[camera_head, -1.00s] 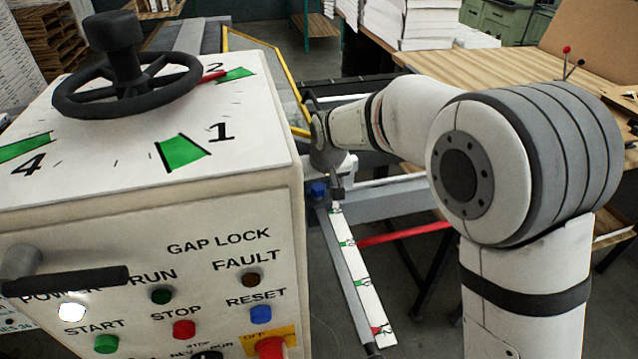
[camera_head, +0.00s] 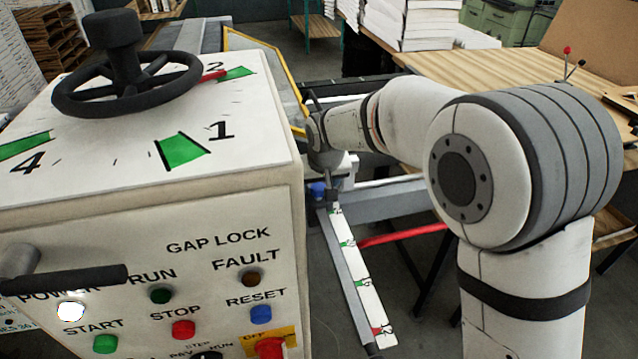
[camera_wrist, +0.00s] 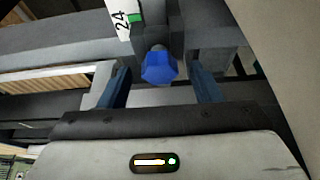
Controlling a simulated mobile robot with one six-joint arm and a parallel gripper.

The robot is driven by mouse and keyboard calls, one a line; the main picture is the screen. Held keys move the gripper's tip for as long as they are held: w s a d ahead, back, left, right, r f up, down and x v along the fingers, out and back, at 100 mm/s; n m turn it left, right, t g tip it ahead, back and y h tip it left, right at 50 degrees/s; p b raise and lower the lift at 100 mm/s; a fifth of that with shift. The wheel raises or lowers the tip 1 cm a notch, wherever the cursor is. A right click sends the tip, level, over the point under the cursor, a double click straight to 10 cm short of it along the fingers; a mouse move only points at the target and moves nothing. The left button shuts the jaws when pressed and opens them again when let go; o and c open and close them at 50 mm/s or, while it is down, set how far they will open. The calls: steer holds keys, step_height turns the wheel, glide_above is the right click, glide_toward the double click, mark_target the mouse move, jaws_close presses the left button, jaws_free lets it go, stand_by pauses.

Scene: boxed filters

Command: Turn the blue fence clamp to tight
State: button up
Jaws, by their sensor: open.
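The blue fence clamp (camera_wrist: 159,67) is a faceted knob in the upper middle of the wrist view. It sits at the end of a dark block by a white scale strip. My gripper (camera_wrist: 163,88) is open, with one blue finger to each side of the knob and gaps between. In the head view the clamp (camera_head: 317,190) is a small blue spot. My gripper (camera_head: 332,182) is beside it there, small and partly hidden by my wrist. Whether the clamp is loose or tight cannot be told.
A machine cabinet (camera_head: 240,215) with a black handwheel (camera_head: 125,85) and buttons fills the left. A white scale strip (camera_head: 355,270) runs toward the front, with a red bar (camera_head: 405,234) beside it. A wooden table (camera_head: 480,75) stands at the right.

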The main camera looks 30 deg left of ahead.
steer(key=shift+r, duration=0.1)
steer(key=v, duration=0.7)
steer(key=shift+r+b, duration=0.3)
steer(key=shift+b, duration=0.1)
steer(key=shift+s+d, duration=0.1)
steer(key=shift+s, duration=0.05)
steer(key=s+d+r+m+h, duration=0.1)
steer(key=d+r+m, duration=0.15)
steer(key=d, duration=1.95)
steer(key=s+d+f+m+h, duration=0.1)
steer(key=s+d+f+m, duration=0.1)
steer(key=s+d, duration=0.6)
steer(key=s+d+f+m, duration=0.3)
steer(key=s+d, duration=0.4)
steer(key=d, duration=0.3)
steer(key=shift+s+d+g+h, duration=0.3)
steer(key=shift+s+d+h, duration=0.1)
